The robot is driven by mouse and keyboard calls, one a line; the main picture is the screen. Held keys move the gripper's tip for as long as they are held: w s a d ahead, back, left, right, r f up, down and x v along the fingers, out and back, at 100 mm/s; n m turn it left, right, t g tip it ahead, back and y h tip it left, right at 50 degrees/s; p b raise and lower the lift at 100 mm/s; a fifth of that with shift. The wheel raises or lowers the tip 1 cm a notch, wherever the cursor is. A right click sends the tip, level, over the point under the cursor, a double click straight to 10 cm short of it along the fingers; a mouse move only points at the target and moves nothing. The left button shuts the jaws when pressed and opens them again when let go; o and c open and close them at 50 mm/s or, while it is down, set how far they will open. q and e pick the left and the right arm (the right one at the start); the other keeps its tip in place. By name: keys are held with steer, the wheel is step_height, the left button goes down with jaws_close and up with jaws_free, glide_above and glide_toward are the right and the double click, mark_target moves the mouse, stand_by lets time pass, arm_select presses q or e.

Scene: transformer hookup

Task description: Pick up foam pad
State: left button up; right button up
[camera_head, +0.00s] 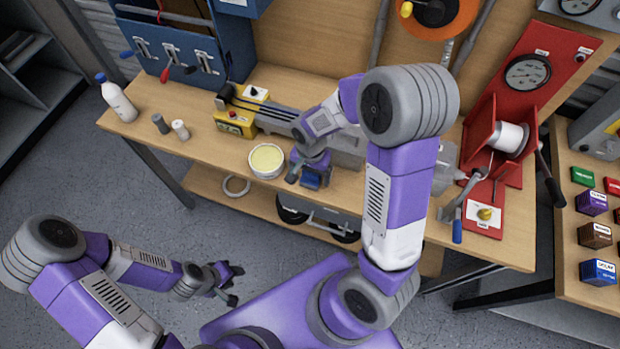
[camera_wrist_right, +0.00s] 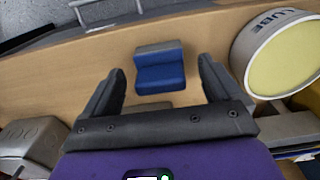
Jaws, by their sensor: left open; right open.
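A small block with a blue front and a grey top, which looks like the foam pad (camera_head: 313,181), lies on the wooden workbench (camera_head: 215,153) near its front edge. It also shows in the right wrist view (camera_wrist_right: 160,72). There it lies beyond and between the two fingers, with wood visible around it. My right gripper (camera_head: 303,176) is open and empty above the bench, close to the pad; it also shows in the right wrist view (camera_wrist_right: 163,85). My left gripper (camera_head: 235,285) is open and empty over the floor, in front of the bench.
A white tub of pale yellow lube (camera_head: 267,160) stands just left of the pad. A white bottle (camera_head: 118,100) and two small cylinders stand at the bench's left. A red gauge stand (camera_head: 505,130) is at the right. The bench's left front is mostly clear.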

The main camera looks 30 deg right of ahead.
steer(key=shift+f, duration=0.9)
steer(key=shift+c, duration=0.3)
steer(key=c, duration=1.1)
step_height(320, 180, up, 10)
steer(key=p, duration=0.2)
steer(key=shift+r+p, duration=0.1)
steer(key=shift+p, duration=0.2)
